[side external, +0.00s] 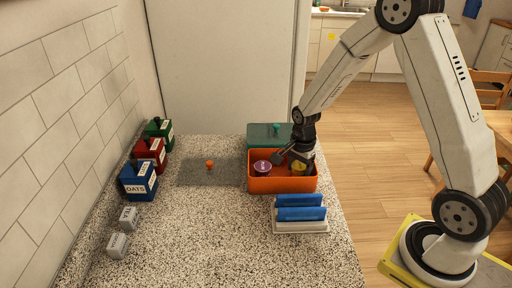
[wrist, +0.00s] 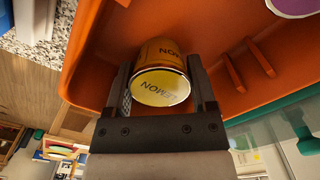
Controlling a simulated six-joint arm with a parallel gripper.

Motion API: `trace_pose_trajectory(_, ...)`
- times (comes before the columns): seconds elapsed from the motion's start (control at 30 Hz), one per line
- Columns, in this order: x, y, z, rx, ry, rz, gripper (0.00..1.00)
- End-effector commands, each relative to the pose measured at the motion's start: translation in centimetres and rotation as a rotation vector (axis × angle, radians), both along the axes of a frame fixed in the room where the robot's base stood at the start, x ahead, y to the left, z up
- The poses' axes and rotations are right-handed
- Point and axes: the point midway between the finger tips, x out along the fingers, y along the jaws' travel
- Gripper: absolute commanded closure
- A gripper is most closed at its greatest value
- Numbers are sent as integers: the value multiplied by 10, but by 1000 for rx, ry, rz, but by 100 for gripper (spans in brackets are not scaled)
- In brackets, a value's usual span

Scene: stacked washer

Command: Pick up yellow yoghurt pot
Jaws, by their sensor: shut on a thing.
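Whether the pot touches the bin floor cannot be told.
A purple pot (side external: 262,168) stands at the left in the orange bin. A teal box (side external: 270,135) is behind it, and a rack with blue pieces (side external: 300,212) is in front. A grey mat (side external: 208,172) with an orange knob (side external: 210,165) and canisters (side external: 138,180) are left.

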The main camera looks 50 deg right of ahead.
Motion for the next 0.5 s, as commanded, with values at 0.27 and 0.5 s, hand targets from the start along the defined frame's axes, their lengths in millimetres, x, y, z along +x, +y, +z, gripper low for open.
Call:
trace_pose_trajectory(0.27, 1, 0, 16, -1, -3, 0, 89)
trace_pose_trajectory(0.5, 1, 0, 45, -2, -4, 0, 89)
